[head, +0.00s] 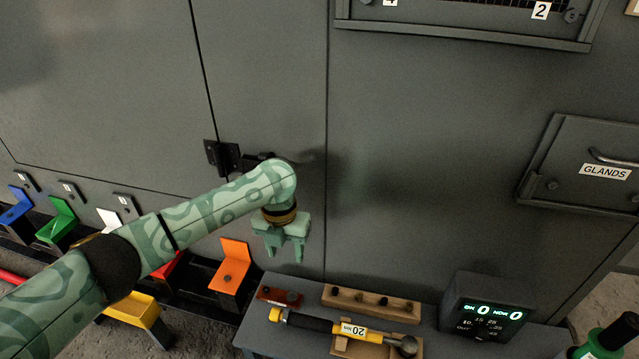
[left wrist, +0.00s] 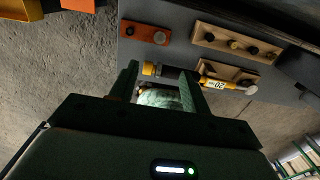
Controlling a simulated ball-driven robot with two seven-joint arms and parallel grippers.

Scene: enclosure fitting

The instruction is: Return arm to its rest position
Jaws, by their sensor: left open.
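My left arm (head: 200,213) reaches in from the left of the head view, patterned in green. My left gripper (head: 282,247) points down in front of the grey enclosure, above and left of the small bench. Its jaws are open and nothing is between them. In the left wrist view the two fingers (left wrist: 158,90) stand apart, with the bench and its tools beyond them. My right gripper does not show in either view.
The grey bench (head: 262,335) holds a yellow and black torque tool (head: 335,326), a wooden block (head: 370,303) and a display box (head: 487,307). An orange bracket (head: 232,265) and coloured brackets line the floor. The GLANDS panel (head: 580,165) is at right.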

